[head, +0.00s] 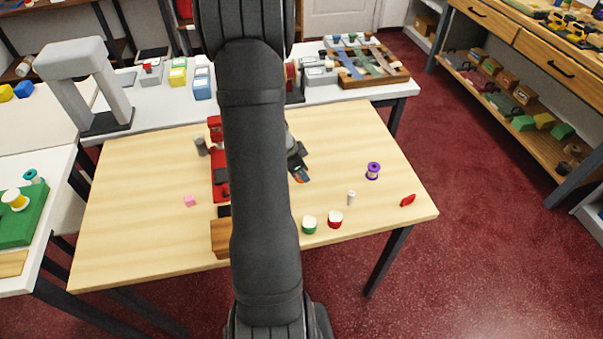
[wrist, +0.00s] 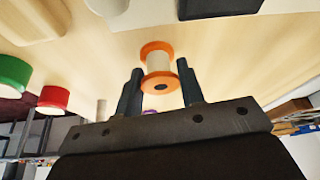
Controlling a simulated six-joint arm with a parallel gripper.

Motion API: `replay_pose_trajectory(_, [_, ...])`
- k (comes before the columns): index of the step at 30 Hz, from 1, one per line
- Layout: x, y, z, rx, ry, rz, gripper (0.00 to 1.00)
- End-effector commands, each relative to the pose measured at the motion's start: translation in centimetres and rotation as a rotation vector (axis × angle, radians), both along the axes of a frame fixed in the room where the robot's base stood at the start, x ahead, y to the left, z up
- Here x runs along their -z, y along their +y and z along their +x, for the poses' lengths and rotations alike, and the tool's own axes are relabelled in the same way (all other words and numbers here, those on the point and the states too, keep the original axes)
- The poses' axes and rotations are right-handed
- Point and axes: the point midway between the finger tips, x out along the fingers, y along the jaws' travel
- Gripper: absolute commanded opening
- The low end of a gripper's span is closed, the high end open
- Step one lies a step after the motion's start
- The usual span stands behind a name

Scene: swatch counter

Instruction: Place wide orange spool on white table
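The wide orange spool (wrist: 158,68), with orange flanges and a pale middle, sits between my gripper's (wrist: 163,80) two dark fingertips in the wrist view. The fingers appear to meet its near flange on both sides. In the head view, a bit of its orange (head: 299,179) shows by my gripper (head: 300,172), above or on the wooden table; my arm hides much there. I cannot tell whether the spool touches the table. A white table (head: 52,232) stands at the left, bearing a green board with a yellow-and-white spool and a teal one. Another white-topped table (head: 345,92) stands behind.
On the wooden table (head: 140,230) are a purple spool (head: 373,171), a small white spool (head: 351,198), green (head: 309,225) and red (head: 335,220) rolls, a red piece (head: 408,200) and a pink cube (head: 190,201). A grey arch (head: 75,62) stands at back left.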

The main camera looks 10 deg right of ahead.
Motion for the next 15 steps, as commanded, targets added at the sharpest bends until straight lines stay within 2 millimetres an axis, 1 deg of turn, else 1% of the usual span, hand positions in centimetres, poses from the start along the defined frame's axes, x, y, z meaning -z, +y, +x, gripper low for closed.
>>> replay_pose_trajectory(2, [-0.01,0.0,0.0,0.0,0.0,0.0,0.14])
replay_pose_trajectory(3, [-0.02,0.01,0.01,0.0,0.0,0.0,0.1])
replay_pose_trajectory(10, [-0.11,0.0,0.01,0.0,0.0,0.0,0.1])
replay_pose_trajectory(15, [-0.92,0.01,0.06,0.001,-0.003,0.0,0.1])
